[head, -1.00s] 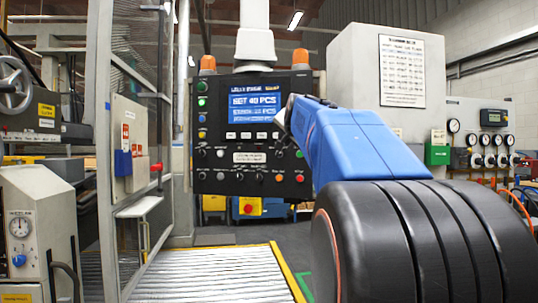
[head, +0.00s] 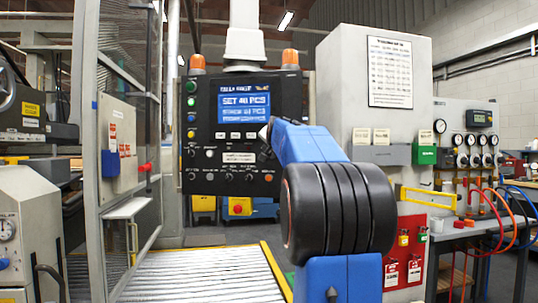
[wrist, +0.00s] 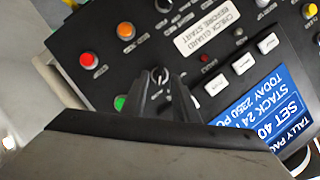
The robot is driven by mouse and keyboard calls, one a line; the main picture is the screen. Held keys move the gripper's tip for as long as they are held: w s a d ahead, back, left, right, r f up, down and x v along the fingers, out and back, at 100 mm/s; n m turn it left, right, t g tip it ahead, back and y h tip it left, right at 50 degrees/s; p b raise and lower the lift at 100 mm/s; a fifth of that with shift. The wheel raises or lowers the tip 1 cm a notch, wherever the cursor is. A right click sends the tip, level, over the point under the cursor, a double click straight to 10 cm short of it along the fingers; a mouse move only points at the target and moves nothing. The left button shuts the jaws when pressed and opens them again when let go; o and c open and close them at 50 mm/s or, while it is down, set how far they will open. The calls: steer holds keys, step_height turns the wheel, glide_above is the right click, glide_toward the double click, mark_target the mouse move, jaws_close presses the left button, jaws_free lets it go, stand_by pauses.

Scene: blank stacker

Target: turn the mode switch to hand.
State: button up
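The black control panel (head: 205,110) hangs upright with a blue screen (head: 244,107), buttons and several black rotary switches. In the wrist view the panel appears rotated, with a black rotary switch (wrist: 160,74) straight ahead of the fingertips. The labels on the switches are too small or blurred to read, so I cannot tell which is the mode switch or where it points. My gripper (wrist: 158,84) is open, its two dark fingers apart on either side of that switch in the picture. I cannot tell whether they touch it. In the head view my blue arm covers the panel's lower right.
In the wrist view a green button (wrist: 120,102), an orange button (wrist: 126,31) and a red button (wrist: 87,59) lie close by. A roller conveyor (head: 170,280) runs below the panel. A mesh guard (head: 128,60) stands left, a grey cabinet (head: 345,90) right.

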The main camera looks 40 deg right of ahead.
mark_target(268, 154)
steer(key=shift+x, duration=1.3)
jaws_close()
steer(key=shift+n, duration=0.3)
steer(key=shift+w+a+n+g+h, duration=0.15)
steer(key=shift+n+g+h, duration=0.85)
steer(key=shift+n, duration=0.95)
steer(key=shift+w+a+n+g+h, duration=0.1)
steer(key=shift+w+n+g+h, duration=0.1)
steer(key=shift+n+g+h, duration=1.25)
steer(key=shift+w+a+n+g+h, duration=0.2)
steer(key=shift+n+g, duration=0.65)
steer(key=shift+n, duration=1.55)
